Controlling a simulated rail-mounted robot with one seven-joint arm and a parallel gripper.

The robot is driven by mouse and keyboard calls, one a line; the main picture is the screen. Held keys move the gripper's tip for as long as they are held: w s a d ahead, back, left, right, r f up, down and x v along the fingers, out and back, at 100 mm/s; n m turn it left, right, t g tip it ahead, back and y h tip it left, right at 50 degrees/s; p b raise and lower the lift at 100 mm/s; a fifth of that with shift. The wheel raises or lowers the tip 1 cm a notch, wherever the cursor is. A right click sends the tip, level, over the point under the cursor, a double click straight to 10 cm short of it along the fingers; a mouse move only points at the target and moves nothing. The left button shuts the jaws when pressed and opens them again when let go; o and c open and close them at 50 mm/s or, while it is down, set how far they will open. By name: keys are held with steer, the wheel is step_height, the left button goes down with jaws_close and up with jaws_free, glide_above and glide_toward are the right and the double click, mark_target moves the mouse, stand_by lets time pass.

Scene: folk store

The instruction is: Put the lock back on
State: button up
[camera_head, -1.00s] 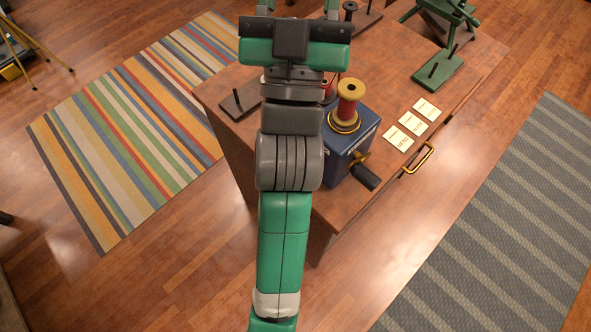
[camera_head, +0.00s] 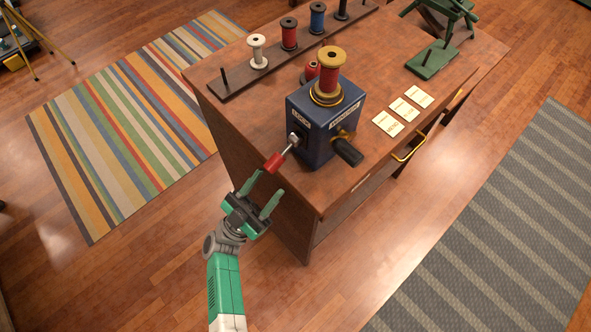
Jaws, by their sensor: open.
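A blue winder box (camera_head: 326,124) stands on the near end of the wooden bench. A lever with a red grip (camera_head: 273,163) sticks out from its left face, angled down and left, below a small white label (camera_head: 299,128) too small to read surely. This lever looks like the lock. My gripper (camera_head: 272,183) is open and empty just off the bench's near-left edge. Its two green fingers point up and right at the red grip, close to it; I cannot tell whether they touch or straddle it. A black-handled crank (camera_head: 347,152) is on the box's right side.
A rack (camera_head: 237,84) with several spools lies along the bench's far-left side. Three cards (camera_head: 404,110) and a green peg stand (camera_head: 432,60) are to the right.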

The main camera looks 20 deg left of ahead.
mark_target(281, 154)
steer(key=x, duration=0.2)
steer(key=a+x, duration=0.1)
steer(key=x, duration=0.5)
steer(key=shift+w+a+r, duration=0.15)
steer(key=shift+w+a, duration=0.1)
steer(key=shift+w, duration=0.05)
jaws_close()
